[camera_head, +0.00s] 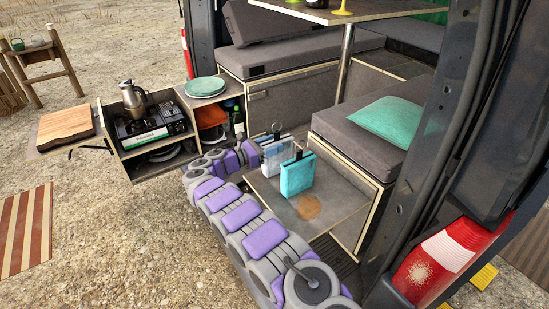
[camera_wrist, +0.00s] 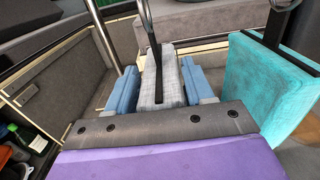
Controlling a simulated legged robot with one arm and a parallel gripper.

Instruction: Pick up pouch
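A light grey patterned pouch (camera_head: 279,153) with a dark loop on top stands upright at the van tailgate. In the wrist view this grey pouch (camera_wrist: 157,88) sits between the two blue fingers of my gripper (camera_wrist: 158,76), one finger on each side. The fingers are close to its faces, but I cannot tell if they press on it. A teal pouch (camera_head: 297,176) with a dark loop stands beside it, nearer the head camera. The teal pouch also shows at the right of the wrist view (camera_wrist: 262,85), apart from the fingers. The task does not say which pouch.
The pouches are over a grey board (camera_head: 330,203) with a round brown patch. A bench with a teal cushion (camera_head: 388,118) rises at right. A table leg (camera_head: 344,65) stands behind. A stove (camera_head: 150,122) with a kettle and a plate stack (camera_head: 205,86) are at left.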

